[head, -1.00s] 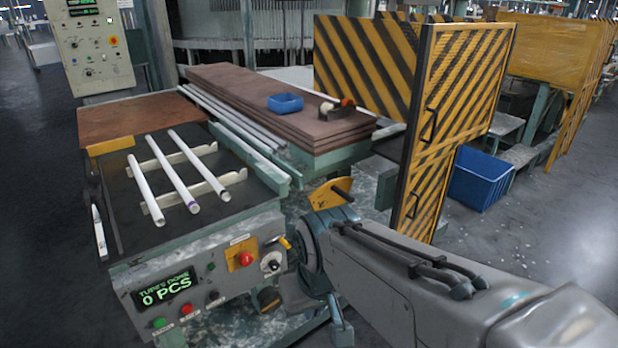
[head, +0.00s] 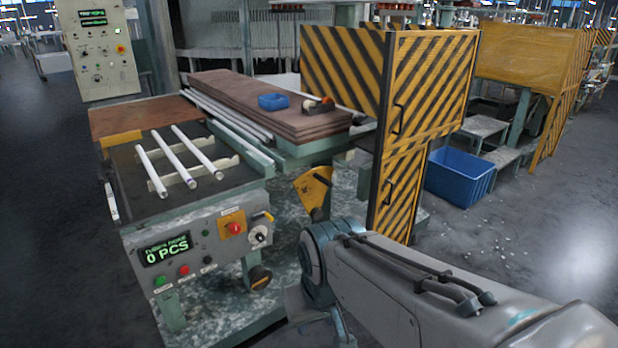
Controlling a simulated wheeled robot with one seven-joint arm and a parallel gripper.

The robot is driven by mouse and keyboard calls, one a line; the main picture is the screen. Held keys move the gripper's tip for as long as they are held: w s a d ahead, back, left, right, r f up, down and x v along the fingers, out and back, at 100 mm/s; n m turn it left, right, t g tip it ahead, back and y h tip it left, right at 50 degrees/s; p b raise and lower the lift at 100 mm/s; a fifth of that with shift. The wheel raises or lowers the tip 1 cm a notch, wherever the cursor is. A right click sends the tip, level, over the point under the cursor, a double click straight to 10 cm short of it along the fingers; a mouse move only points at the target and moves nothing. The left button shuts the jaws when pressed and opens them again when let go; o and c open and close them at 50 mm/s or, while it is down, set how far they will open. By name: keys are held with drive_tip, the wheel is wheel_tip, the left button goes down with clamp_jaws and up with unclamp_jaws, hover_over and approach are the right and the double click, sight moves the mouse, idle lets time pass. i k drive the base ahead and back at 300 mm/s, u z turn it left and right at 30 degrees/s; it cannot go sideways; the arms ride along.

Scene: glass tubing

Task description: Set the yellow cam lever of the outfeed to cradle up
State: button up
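The outfeed table (head: 150,200) stands at left centre in the head view, with three white tubes (head: 180,158) lying across its pale notched rails (head: 232,161). My gripper cannot be made out in this view.
A red button on a yellow plate (head: 232,224) is just left of the lever. A striped cabinet (head: 425,110) and blue bin (head: 460,177) are to the right. Open floor lies at the far right.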

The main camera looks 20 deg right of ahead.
sight(311, 187)
drive_tip(key=z, duration=0.5)
drive_tip(key=i, duration=1.4)
drive_tip(key=u, duration=0.4)
